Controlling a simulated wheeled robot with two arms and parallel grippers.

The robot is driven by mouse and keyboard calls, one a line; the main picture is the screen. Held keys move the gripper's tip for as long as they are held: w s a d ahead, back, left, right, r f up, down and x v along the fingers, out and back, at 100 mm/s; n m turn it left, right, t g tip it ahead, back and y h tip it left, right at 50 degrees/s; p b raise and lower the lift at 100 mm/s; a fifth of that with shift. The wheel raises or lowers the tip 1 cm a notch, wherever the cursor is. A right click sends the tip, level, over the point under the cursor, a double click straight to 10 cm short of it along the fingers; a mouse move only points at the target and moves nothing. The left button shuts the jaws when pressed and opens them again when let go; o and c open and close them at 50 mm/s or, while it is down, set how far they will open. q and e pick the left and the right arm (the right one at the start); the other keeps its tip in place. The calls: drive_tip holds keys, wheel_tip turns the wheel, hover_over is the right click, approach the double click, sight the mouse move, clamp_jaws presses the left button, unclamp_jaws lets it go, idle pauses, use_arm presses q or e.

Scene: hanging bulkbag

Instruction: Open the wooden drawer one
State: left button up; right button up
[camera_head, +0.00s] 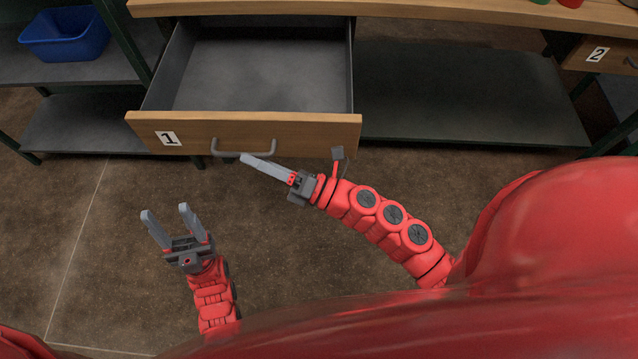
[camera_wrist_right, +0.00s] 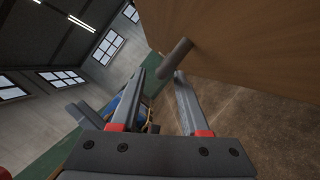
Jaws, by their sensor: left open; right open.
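The wooden drawer one (camera_head: 310,135), with a "1" label, is pulled well out from under the workbench, and its grey, empty inside shows. Its grey bar handle (camera_head: 245,150) is on the front. My right gripper (camera_head: 250,160) is at the handle, its fingers pointing left just below it. In the right wrist view my right gripper (camera_wrist_right: 165,90) is open, and the handle end (camera_wrist_right: 175,58) shows close to the fingertips, near the wooden front (camera_wrist_right: 250,50). I cannot tell whether they touch. My left gripper (camera_head: 165,215) is open and empty, over the floor in front of the drawer.
The workbench top (camera_head: 400,10) runs above the drawer, with a lower shelf (camera_head: 460,100) to the right. A second drawer labelled "2" (camera_head: 600,55) is at the far right. A blue bin (camera_head: 65,38) stands on a shelf at the left. The floor in front is clear.

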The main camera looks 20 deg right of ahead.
drive_tip(key=p+v, duration=0.2)
drive_tip(key=v, duration=1.2)
